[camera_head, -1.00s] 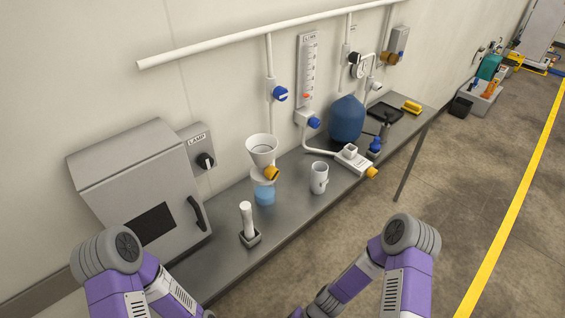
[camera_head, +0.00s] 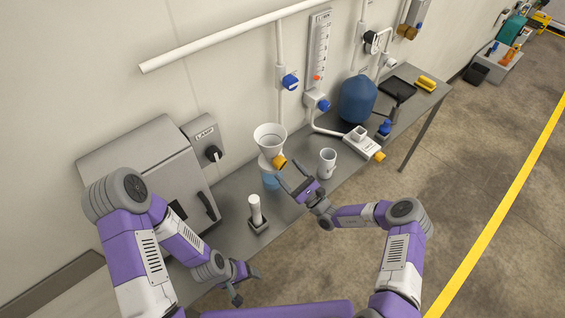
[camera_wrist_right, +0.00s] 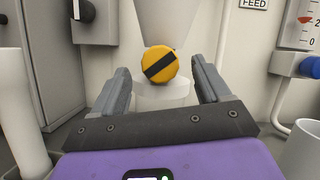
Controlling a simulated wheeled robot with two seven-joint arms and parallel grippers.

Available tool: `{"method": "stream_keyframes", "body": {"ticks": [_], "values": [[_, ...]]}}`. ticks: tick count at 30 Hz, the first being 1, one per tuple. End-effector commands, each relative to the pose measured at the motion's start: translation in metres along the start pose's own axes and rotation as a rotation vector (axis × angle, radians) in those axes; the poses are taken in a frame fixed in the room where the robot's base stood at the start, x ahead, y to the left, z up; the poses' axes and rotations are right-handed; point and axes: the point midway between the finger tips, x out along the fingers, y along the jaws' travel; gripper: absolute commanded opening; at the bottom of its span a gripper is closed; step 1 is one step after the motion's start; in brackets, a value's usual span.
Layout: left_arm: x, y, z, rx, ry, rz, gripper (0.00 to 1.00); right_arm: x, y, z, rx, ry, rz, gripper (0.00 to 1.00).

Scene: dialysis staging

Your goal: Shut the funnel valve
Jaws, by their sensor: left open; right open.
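In the right wrist view the knob (camera_wrist_right: 160,64) faces me, with a black bar slanting up to the right. My right gripper (camera_head: 292,174) is open and empty just in front of the knob. In the right wrist view the knob shows between and beyond its fingers (camera_wrist_right: 162,85), apart from them. My left gripper (camera_head: 248,287) is open and empty, low near the table's front edge.
A white mug (camera_head: 327,163) stands to the right of my right gripper. A white rod in a dark holder (camera_head: 259,226) stands to its left. A grey cabinet (camera_head: 150,160) and the lamp switch (camera_head: 213,153) are further left. A blue tank (camera_head: 358,99) is further right.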

Motion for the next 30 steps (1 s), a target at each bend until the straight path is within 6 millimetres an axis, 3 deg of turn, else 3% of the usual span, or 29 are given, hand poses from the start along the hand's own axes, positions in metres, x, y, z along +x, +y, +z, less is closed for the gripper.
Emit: {"method": "stream_keyframes", "body": {"ticks": [6,17,28,30], "values": [[-0.005,0.002,0.0,0.0,0.0,0.0,0.76,0.029,0.001,0.001,-0.001,0.0,0.003,0.76],[-0.005,0.002,0.0,0.0,0.0,0.0,0.76,0.036,0.001,0.0,0.001,0.001,0.003,0.76],[-0.005,0.002,0.0,0.0,0.001,0.0,0.76,0.036,0.001,0.0,0.001,0.001,0.003,0.22],[-0.005,0.002,0.0,0.0,0.001,0.0,0.76,0.036,0.001,0.0,0.001,0.001,0.003,0.21]]}}
